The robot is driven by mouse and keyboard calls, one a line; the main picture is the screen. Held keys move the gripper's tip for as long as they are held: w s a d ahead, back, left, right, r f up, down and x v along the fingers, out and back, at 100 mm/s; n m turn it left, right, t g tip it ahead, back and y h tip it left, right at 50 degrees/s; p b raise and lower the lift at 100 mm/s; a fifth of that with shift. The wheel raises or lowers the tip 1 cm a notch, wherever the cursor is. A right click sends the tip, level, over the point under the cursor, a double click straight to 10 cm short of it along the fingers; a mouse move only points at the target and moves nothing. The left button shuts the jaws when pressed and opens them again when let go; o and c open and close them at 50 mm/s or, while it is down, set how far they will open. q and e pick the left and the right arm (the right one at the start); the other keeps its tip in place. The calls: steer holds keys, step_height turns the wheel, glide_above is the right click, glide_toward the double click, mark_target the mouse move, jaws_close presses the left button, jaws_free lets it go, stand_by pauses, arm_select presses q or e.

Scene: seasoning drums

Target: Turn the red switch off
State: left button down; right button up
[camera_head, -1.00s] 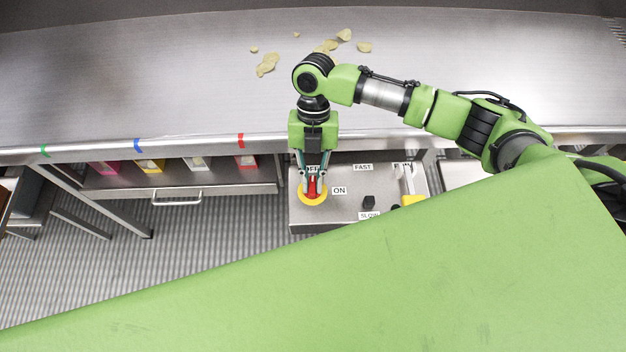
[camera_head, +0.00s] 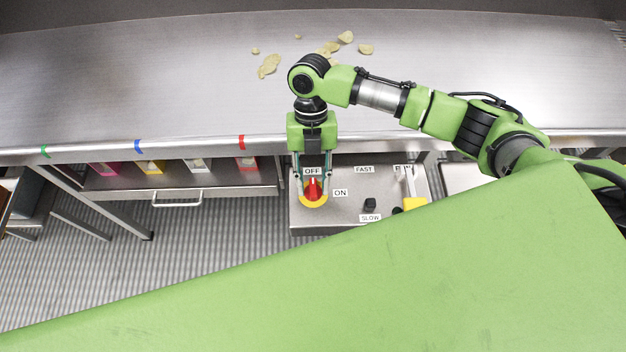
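The red switch (camera_head: 314,190) sits on a round yellow base (camera_head: 314,202) on the left part of a metal control box. Its red handle points up toward the OFF label (camera_head: 312,171); the ON label (camera_head: 340,193) is to its right. My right gripper (camera_head: 312,180) points down over the switch. Its two fingers are spread, one on each side of the OFF label and the red handle, with gaps between. Whether a fingertip touches the yellow base I cannot tell. My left gripper is not in view.
The control box (camera_head: 345,215) also carries a black knob (camera_head: 370,204) between FAST and SLOW labels, and a yellow part (camera_head: 414,203) at its right. A drawer with a handle (camera_head: 178,198) is at left. Chips (camera_head: 269,66) lie on the metal table (camera_head: 180,80).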

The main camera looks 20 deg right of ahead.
steer(key=shift+w+r, duration=0.1)
steer(key=shift+r, duration=0.1)
steer(key=v, duration=1.1)
steer(key=shift+r, duration=0.25)
steer(key=shift+f, duration=0.1)
